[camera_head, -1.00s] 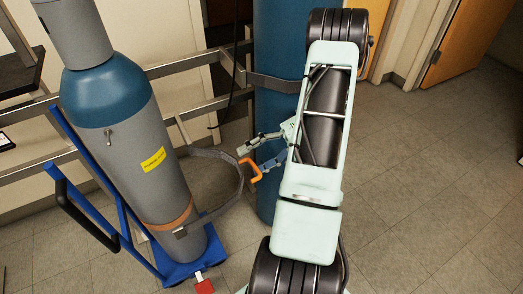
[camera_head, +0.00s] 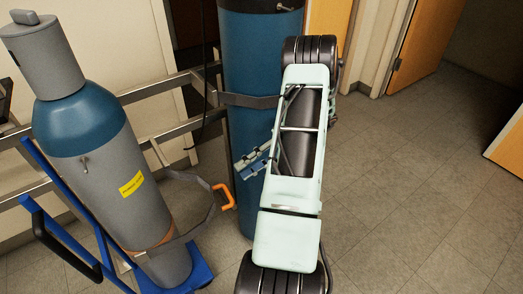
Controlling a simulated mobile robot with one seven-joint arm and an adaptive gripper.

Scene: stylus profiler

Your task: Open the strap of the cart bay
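The dark grey strap (camera_head: 212,211) forms a loose arc between the metal rack and the grey cylinder on the cart. Its orange handle (camera_head: 226,197) stands at the right end of the arc. My gripper (camera_head: 239,170) is above and right of the orange handle, apart from it, with nothing visible in it. Its two fingers lie close beside each other in this view, so the gap between their tips is unclear. The grey cylinder (camera_head: 105,165) with a blue shoulder leans on the blue cart (camera_head: 48,232). Part of the strap passes near its lower front.
A tall blue cylinder (camera_head: 247,60) stands behind my arm, with another dark strap (camera_head: 248,100) around it. The metal rack rails (camera_head: 170,88) run behind both cylinders. The tiled floor (camera_head: 420,180) on the right is clear, with orange doors (camera_head: 420,40) beyond.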

